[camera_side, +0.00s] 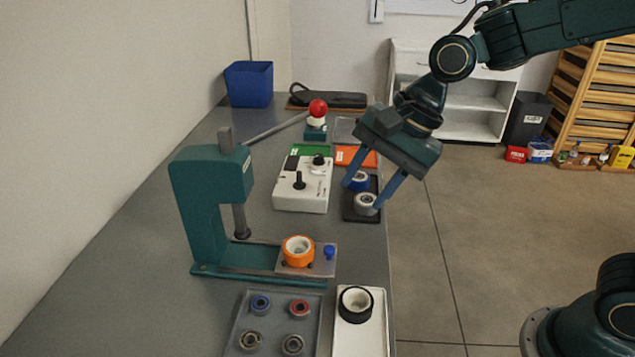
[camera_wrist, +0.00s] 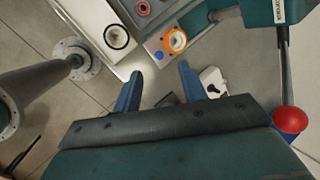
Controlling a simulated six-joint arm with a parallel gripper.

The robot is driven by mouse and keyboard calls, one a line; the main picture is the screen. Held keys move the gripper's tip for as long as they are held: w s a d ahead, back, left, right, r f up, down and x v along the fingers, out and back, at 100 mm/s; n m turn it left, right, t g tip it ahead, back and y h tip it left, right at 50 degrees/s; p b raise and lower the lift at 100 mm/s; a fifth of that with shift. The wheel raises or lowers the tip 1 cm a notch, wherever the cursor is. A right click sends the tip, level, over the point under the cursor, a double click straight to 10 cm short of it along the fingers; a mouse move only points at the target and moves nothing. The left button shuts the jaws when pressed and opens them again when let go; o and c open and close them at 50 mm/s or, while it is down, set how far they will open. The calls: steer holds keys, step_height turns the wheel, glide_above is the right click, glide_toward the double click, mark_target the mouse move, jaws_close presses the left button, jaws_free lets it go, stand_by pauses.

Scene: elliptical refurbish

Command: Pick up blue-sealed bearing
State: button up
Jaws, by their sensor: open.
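The blue-sealed bearing (camera_side: 260,304) lies at the back left of a grey tray (camera_side: 275,325) near the front of the bench, beside a red-sealed bearing (camera_side: 299,309). Two plain bearings (camera_side: 292,345) lie in front of them. My gripper (camera_side: 363,195) is open, tilted, with nothing seen between its fingers. In the side view it appears over or near the dark tray at the bench's right edge, well behind the bearing tray. In the wrist view my open fingers (camera_wrist: 160,70) show, and the red-sealed bearing (camera_wrist: 143,8) is at the top edge. I cannot make out the blue-sealed bearing there.
A green press (camera_side: 210,210) stands left of centre with an orange wheel (camera_side: 298,250) on its plate. A white tray with a black-rimmed wheel (camera_side: 355,304) sits right of the bearing tray. A white control box (camera_side: 302,190) and red ball (camera_side: 318,108) stand farther back.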

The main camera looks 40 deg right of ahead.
steer(key=w+a+f+m+g+y, duration=0.2)
steer(key=w+a+f+m, duration=0.4)
steer(key=a, duration=0.4)
steer(key=m, duration=0.1)
glide_toward(262, 302)
steer(key=shift+x, duration=1.4)
steer(key=shift+w+a, duration=0.1)
steer(key=shift+w, duration=0.05)
steer(key=shift+x, duration=2.55)
steer(key=c, duration=0.7)
